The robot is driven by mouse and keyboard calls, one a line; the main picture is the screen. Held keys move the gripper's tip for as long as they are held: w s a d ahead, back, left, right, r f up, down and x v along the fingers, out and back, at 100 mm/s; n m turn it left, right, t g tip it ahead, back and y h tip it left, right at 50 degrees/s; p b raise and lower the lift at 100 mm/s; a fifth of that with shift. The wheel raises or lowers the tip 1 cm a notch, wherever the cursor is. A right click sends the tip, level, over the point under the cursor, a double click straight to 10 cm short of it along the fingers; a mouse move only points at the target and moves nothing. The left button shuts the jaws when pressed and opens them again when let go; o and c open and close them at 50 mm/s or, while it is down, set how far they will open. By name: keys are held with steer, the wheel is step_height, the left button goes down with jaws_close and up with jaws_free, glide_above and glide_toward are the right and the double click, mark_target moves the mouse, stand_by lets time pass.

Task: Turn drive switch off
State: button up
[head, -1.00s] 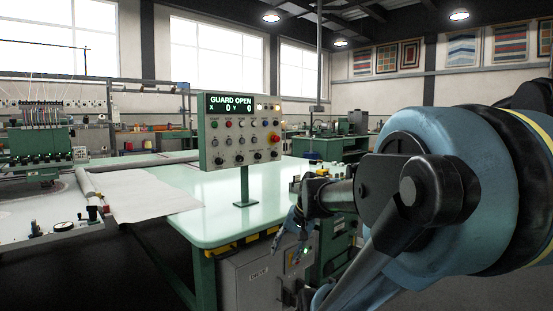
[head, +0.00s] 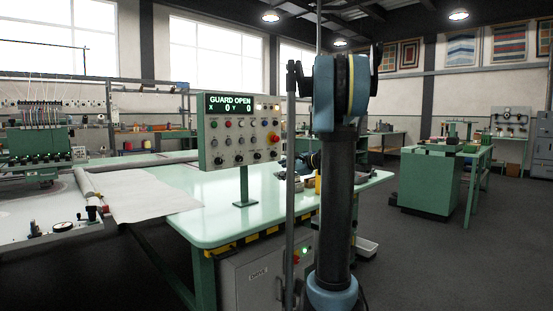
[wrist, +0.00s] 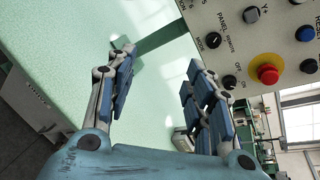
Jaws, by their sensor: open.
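A grey cabinet (head: 235,292) with a "DRIVE" label stands under the table in the head view. A small green light (head: 305,251) glows on its right part, beside my arm; I cannot make out a switch handle there. My arm hides part of the cabinet front. The control panel (head: 206,158) stands on the table and its display reads "GUARD OPEN". In the wrist view the panel (wrist: 285,38) shows at the upper right, with knobs, buttons and a red mushroom button (wrist: 267,74). My gripper (wrist: 160,66) is open and empty, above the green tabletop and near the panel.
The pale green table (head: 195,215) carries the panel on a short post. White fabric (head: 150,195) lies to the left. A green workbench (head: 430,180) stands at the right, with open floor (head: 430,265) before it.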

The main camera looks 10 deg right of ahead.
mark_target(275, 154)
steer(key=w+d+r+m+t, duration=0.35)
steer(key=w+d+m, duration=0.35)
steer(key=w+d, duration=0.4)
steer(key=shift+t+y, duration=0.3)
steer(key=shift+t, duration=0.05)
steer(key=x, duration=1.8)
steer(key=shift+w+a+f, duration=0.1)
steer(key=shift+w+f, duration=0.2)
steer(key=shift+f, duration=0.05)
steer(key=shift+c, duration=0.6)
steer(key=c, duration=0.9)
